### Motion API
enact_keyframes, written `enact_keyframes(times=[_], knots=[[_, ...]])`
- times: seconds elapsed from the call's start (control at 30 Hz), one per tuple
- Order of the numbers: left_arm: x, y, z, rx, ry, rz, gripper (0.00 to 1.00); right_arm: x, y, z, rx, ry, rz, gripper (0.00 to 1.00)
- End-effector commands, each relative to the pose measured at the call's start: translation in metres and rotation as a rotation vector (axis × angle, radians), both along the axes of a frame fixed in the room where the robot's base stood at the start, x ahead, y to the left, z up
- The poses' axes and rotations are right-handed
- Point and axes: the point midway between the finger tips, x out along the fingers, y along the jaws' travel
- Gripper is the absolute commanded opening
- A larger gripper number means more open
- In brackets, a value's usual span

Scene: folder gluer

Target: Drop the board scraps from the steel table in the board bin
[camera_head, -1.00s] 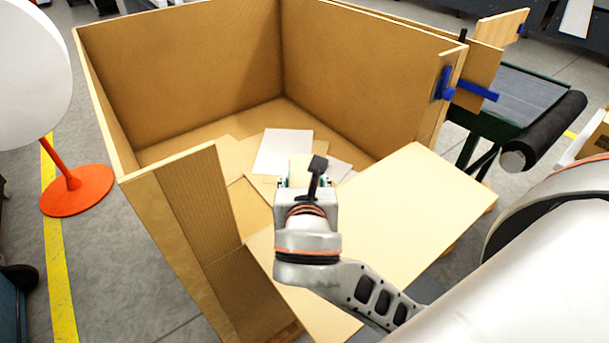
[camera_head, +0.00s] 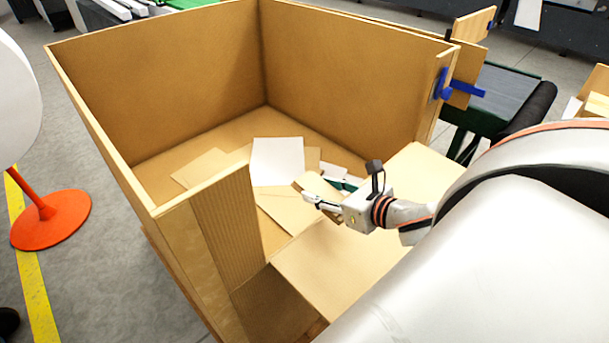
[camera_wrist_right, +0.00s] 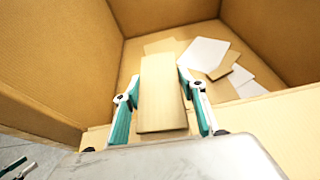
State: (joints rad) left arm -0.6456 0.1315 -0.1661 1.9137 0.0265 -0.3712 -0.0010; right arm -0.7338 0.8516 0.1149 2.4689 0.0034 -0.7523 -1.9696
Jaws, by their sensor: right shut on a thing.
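The board bin (camera_head: 160,85) is a large open brown box with a cut-down front, and its lowered front flap (camera_head: 320,270) slopes outward. My right gripper (camera_head: 322,192) is over the bin's front opening. It is shut on a tan board scrap (camera_head: 314,186). The right wrist view shows the scrap (camera_wrist_right: 160,95) between the two green-padded fingers, above the bin floor. White and brown scraps lie on the bin floor, including a white sheet (camera_head: 277,162). The steel table is not recognisable in these views.
A red-orange round stand base (camera_head: 52,220) is on the floor at the left, near a yellow floor line (camera_head: 35,280). A conveyor with a black roller (camera_head: 535,105) stands right of the bin. Blue clamps (camera_head: 465,88) stick out from the bin's right corner.

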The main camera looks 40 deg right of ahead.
Motion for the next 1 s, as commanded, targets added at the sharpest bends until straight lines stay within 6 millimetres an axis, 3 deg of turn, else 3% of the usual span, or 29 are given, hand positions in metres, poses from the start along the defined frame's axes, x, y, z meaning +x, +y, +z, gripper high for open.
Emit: enact_keyframes(times=[0.27, 1.0], knots=[[-0.008, -0.011, -0.005, -0.018, 0.016, 0.000, 0.40, 0.011, 0.003, 0.002, 0.002, -0.003, 0.031, 0.25], [-0.006, -0.004, -0.004, -0.006, 0.012, -0.001, 0.40, 0.108, 0.011, -0.016, 0.004, -0.003, 0.029, 0.25]])
